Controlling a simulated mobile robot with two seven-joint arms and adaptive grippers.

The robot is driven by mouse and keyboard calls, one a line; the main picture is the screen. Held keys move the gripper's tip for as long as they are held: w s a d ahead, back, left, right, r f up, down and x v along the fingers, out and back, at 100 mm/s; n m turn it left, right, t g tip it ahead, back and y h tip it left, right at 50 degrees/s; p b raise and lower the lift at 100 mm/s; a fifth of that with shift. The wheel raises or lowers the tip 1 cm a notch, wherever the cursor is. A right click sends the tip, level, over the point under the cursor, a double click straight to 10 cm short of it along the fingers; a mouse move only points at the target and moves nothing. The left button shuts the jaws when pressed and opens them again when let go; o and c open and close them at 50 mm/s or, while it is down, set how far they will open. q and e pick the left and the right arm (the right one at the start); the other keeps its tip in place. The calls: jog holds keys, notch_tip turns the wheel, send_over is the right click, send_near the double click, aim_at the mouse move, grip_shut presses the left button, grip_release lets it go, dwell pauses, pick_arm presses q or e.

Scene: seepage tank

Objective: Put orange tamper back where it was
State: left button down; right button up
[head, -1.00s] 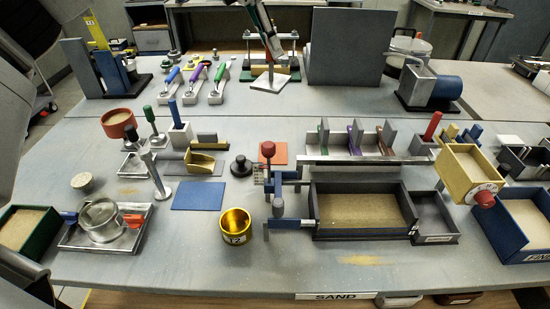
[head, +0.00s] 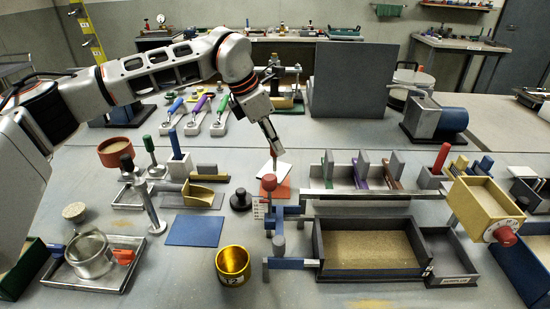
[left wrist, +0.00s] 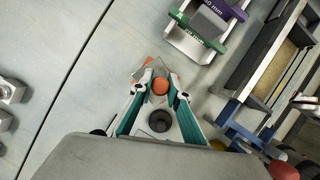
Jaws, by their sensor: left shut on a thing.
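My left gripper (head: 272,143) reaches in from the upper left, pointing down. It is shut on the upright handle of the orange tamper (head: 279,169), which has a pale square plate at its foot. In the left wrist view the tamper's round orange top (left wrist: 160,86) shows between the two fingers of the gripper (left wrist: 160,95). The plate is over the back part of an orange mat (head: 282,191) on the table. I cannot tell whether the plate touches the mat. My right gripper is not in view.
A red-knobbed post (head: 270,183) on a blue fixture stands just in front of the mat. A black round weight (head: 240,200) is to its left. A rack with coloured dividers (head: 358,175) is close on the right. Bare table lies behind the mat.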

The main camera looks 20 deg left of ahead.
aim_at(274, 155)
pick_arm(q)
jog(key=shift+f, duration=2.1)
jog(key=shift+f, duration=0.1)
jog(key=c, duration=1.9)
grip_release()
jog(key=p+v, duration=0.1)
jog(key=v, duration=1.1)
jog(key=shift+s, duration=0.15)
